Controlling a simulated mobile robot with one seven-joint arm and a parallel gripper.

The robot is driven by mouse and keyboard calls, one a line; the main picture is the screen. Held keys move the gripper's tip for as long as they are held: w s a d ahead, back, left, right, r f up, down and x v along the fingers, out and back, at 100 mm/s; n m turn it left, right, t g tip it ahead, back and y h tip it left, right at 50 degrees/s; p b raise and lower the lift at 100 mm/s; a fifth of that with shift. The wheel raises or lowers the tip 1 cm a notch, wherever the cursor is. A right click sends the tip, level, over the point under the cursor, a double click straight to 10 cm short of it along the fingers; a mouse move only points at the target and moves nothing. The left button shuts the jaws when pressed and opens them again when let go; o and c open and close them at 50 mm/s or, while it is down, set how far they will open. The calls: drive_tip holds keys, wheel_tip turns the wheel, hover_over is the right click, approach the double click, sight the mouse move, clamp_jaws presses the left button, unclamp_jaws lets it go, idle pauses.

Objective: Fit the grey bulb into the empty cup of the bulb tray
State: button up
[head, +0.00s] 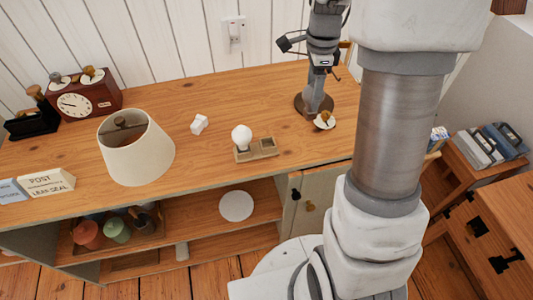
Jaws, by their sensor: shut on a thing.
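The bulb tray (242,157) is a small wooden block on the sideboard, near the middle of the head view. A round white bulb (241,136) stands in its left cup. The right cup (267,146) is empty. My gripper (316,104) points down at the right of the sideboard, in front of a dark brown disc and to the right of the tray. It is shut on the grey bulb, which is hard to tell from the grey fingers. Whether the bulb touches anything below cannot be told.
A cream lampshade (138,155) stands left of the tray. A white-and-brass ornament (325,120) sits close by my gripper. A red clock (85,103) stands far left. The wood between gripper and tray is clear.

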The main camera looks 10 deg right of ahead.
drive_tip(key=shift+d+f+m, duration=0.1)
drive_tip(key=shift+d+m, duration=0.05)
drive_tip(key=shift+m, duration=0.25)
drive_tip(key=shift+a+f, duration=0.1)
drive_tip(key=shift+a, duration=0.1)
drive_tip(key=shift+w+a+f+b, duration=0.2)
drive_tip(key=shift+a+f+b, duration=0.2)
drive_tip(key=shift+a+f, duration=1.45)
drive_tip(key=shift+w+a+f+b, duration=0.15)
drive_tip(key=shift+a+f+b, duration=0.25)
drive_tip(key=shift+a+f, duration=1.4)
drive_tip(key=shift+w+a+f+b, duration=0.2)
drive_tip(key=shift+a+f+b, duration=0.2)
drive_tip(key=shift+a+f, duration=1.4)
drive_tip(key=shift+a+r, duration=0.1)
drive_tip(key=o, duration=1.4)
drive_tip(key=shift+c, duration=0.2)
